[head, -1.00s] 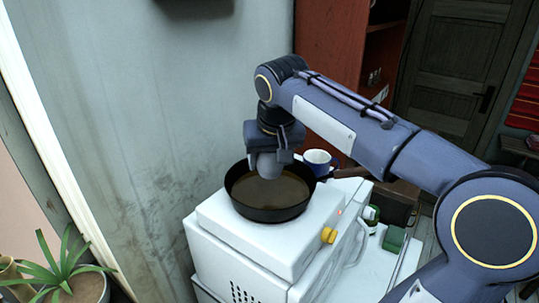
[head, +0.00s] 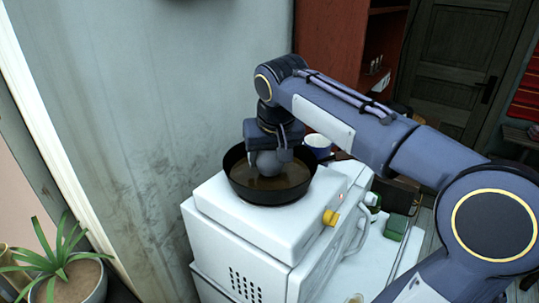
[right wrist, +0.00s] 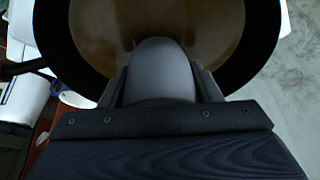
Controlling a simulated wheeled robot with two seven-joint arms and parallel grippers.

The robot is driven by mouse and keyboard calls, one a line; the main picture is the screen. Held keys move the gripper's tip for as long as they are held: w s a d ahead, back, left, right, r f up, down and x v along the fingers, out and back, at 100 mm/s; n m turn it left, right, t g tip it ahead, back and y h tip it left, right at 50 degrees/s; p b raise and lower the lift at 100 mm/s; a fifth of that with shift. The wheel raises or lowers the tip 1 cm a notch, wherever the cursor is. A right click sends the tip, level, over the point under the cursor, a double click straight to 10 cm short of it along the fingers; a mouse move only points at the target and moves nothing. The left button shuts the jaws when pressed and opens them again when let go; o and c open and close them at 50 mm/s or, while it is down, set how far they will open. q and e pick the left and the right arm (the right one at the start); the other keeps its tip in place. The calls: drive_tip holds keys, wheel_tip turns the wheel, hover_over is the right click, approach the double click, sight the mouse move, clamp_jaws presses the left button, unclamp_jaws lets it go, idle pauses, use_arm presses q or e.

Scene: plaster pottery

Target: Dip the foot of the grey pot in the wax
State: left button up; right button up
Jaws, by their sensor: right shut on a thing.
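The grey pot (head: 266,163) is held upright by my right gripper (head: 268,152) over the dark pan of brown wax (head: 292,190). The pot's lower part is inside the pan's rim, at or very near the wax surface; I cannot tell how deep its foot is. In the right wrist view the pot (right wrist: 160,70) sits between the two fingers of my right gripper (right wrist: 160,88), which press on its sides. The brown wax (right wrist: 215,25) shows around it inside the black pan rim (right wrist: 258,62). My left gripper is not in view.
The pan stands on a white hotplate box (head: 225,205) with a yellow knob (head: 330,217). A green object (head: 396,225) lies to the right. A potted plant (head: 62,265) stands at lower left. A wall is close behind the pan.

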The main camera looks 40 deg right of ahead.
drive_tip(key=shift+f+b, duration=0.35)
drive_tip(key=shift+f, duration=0.1)
idle(0.6)
drive_tip(key=shift+s+a+f, duration=0.1)
drive_tip(key=shift+f, duration=0.15)
idle(2.0)
drive_tip(key=shift+r, duration=0.1)
drive_tip(key=shift+r+p, duration=0.95)
drive_tip(key=shift+r, duration=0.15)
idle(0.4)
wheel_tip(320, 180, up, 9)
drive_tip(key=p, duration=0.5)
drive_tip(key=shift+f, duration=0.2)
idle(0.4)
